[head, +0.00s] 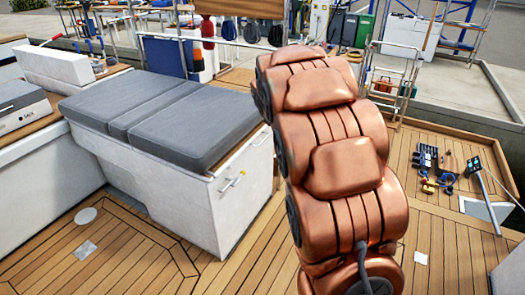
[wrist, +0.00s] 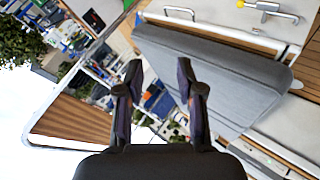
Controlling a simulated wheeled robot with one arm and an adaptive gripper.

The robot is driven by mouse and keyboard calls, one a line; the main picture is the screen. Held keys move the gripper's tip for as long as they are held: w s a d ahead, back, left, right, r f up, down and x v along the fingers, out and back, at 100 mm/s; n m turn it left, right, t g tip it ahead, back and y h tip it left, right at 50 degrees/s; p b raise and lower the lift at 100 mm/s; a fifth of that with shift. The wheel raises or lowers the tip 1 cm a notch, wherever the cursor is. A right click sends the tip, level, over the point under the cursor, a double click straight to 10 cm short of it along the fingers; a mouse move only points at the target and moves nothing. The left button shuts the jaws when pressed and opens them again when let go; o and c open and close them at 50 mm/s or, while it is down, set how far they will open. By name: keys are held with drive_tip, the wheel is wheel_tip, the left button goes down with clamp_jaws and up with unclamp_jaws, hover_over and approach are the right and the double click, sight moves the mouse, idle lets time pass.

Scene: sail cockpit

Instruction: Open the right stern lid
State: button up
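I cannot tell for certain which surface is the right stern lid. A white bench locker (head: 235,200) with grey cushions (head: 165,118) on top stands left of centre in the head view. Its end panel carries a metal handle with a yellow part (head: 232,184). In the wrist view a grey cushion (wrist: 215,75) lies beyond the fingers, and a metal handle with a yellow part (wrist: 265,8) shows at the top right. My gripper (wrist: 159,85) is open and empty, its two dark fingers spread apart. My copper-coloured arm hides part of the deck in the head view.
Tools and blue-handled items (head: 437,172) lie on the teak deck at the right, near a white-panelled opening (head: 485,210). A metal ladder rail (head: 388,80) stands behind. The teak floor (head: 100,250) at front left is mostly clear.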

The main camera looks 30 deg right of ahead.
drive_tip(key=w+d+f+n+t+y+b, duration=0.1)
drive_tip(key=w+d+f+n+t+b, duration=0.2)
drive_tip(key=w+d+f+b, duration=0.5)
drive_tip(key=w+d+f+n+t+b, duration=0.3)
drive_tip(key=w+f+n+t, duration=0.1)
drive_tip(key=w+f, duration=0.4)
drive_tip(key=n+t+y+b, duration=0.3)
drive_tip(key=n+b, duration=0.1)
drive_tip(key=b, duration=0.2)
approach(262, 141)
drive_tip(key=w+d+r, duration=0.3)
drive_tip(key=w+r, duration=0.1)
drive_tip(key=r, duration=0.1)
wheel_tip(262, 141, down, 7)
drive_tip(key=s+n+t+y+b, duration=0.1)
drive_tip(key=n+t+y+b, duration=0.1)
drive_tip(key=n+y+b, duration=0.2)
drive_tip(key=x, duration=0.2)
drive_tip(key=b+x, duration=0.1)
drive_tip(key=x, duration=0.2)
drive_tip(key=b+x, duration=0.1)
drive_tip(key=x, duration=0.1)
drive_tip(key=shift+w+a, duration=0.25)
drive_tip(key=shift+a, duration=0.2)
drive_tip(key=shift+w+r, duration=0.1)
